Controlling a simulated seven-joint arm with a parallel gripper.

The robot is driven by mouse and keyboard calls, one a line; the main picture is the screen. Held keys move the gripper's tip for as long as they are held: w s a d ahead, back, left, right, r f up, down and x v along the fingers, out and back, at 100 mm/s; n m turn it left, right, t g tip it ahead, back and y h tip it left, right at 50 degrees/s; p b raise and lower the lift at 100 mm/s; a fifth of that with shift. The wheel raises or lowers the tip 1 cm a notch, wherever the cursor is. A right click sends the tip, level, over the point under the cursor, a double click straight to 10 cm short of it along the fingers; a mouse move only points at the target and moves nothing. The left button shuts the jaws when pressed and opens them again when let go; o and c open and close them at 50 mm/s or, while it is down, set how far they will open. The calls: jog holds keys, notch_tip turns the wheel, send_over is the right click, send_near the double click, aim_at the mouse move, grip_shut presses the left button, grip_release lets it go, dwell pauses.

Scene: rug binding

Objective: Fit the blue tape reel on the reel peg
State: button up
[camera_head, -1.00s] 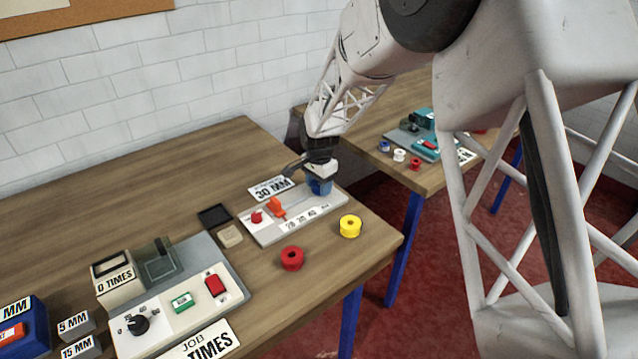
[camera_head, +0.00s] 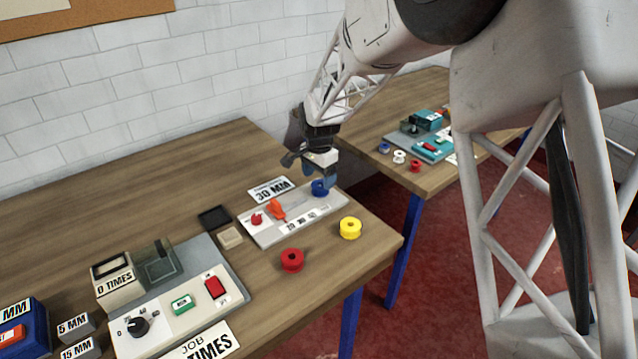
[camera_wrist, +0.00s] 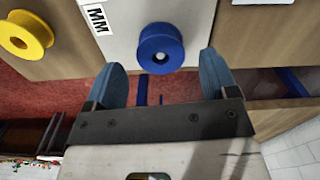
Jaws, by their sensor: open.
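The blue tape reel (camera_head: 319,188) sits at the far right end of the white gauge board (camera_head: 262,236). In the wrist view the blue reel (camera_wrist: 160,48) lies flat on the board, with a pale round peg end showing in its central hole. My gripper (camera_head: 330,172) is just above and beside the reel, tilted. In the wrist view my gripper (camera_wrist: 163,82) has its two blue fingers wide apart, with nothing between the tips. The reel is beyond the fingertips and apart from them.
A yellow reel (camera_head: 350,228) and a red reel (camera_head: 292,260) lie on the table in front of the board. An orange slider (camera_head: 276,208) and red knob (camera_head: 256,218) stand on the board. A grey control machine (camera_head: 180,290) is at left. A second table (camera_head: 440,170) stands behind.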

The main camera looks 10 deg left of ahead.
aim_at(319, 187)
jog(key=shift+r, duration=1.9)
jog(key=s+d+r+n+t, duration=0.1)
jog(key=s+d+r+n, duration=0.1)
jog(key=s+d+r, duration=0.6)
jog(key=s+d+r+n, duration=0.2)
jog(key=s+d+r, duration=0.4)
jog(key=s+d, duration=0.4)
jog(key=s+d+n, duration=0.1)
jog(key=s+d, duration=0.4)
jog(key=s, duration=0.7)
jog(key=s+d+n+t, duration=0.1)
jog(key=s+d, duration=0.4)
jog(key=s, duration=0.7)
jog(key=shift+s+d+n+t, duration=0.2)
jog(key=shift+n+t, duration=0.1)
jog(key=shift+n, duration=0.5)
